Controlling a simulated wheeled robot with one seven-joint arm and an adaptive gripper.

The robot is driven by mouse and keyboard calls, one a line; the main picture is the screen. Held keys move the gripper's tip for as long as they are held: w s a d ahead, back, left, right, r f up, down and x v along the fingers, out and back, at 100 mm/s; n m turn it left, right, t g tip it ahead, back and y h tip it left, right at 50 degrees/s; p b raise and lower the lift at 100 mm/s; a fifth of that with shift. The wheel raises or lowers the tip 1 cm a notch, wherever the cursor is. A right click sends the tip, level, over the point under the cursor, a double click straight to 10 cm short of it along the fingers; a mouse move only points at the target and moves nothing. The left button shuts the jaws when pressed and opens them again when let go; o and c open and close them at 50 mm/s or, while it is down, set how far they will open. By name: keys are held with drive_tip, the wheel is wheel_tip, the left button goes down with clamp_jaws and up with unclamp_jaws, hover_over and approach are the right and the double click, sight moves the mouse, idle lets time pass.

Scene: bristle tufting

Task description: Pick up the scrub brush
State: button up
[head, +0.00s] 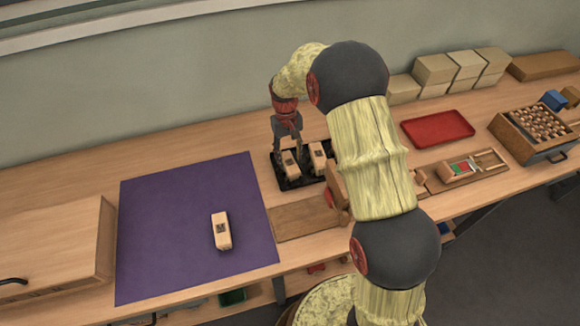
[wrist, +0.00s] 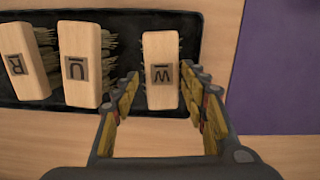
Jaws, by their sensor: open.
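Wooden block brushes with dark bristles lie in a black tray (head: 292,184). No label plainly says which is the scrub brush. My gripper (wrist: 160,72) is open, its fingers on either side of the near part of the W-marked brush. Whether they touch it is unclear.
The purple mat (head: 165,225) is mostly bare, with a wooden box (head: 55,245) to its left. A red tray (head: 437,128), stacked pale blocks (head: 433,70) and a wooden peg box (head: 520,140) stand to the right. My arm hides part of the bench.

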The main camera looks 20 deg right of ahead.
sight(289, 162)
drive_tip(key=f, duration=0.1)
drive_tip(key=f+b, duration=0.1)
drive_tip(key=f, duration=0.2)
drive_tip(key=shift+s+a, duration=0.1)
drive_tip(key=shift+s, duration=0.25)
drive_tip(key=shift+c, duration=1.3)
drive_tip(key=c, duration=0.7)
drive_tip(key=shift+c, duration=0.2)
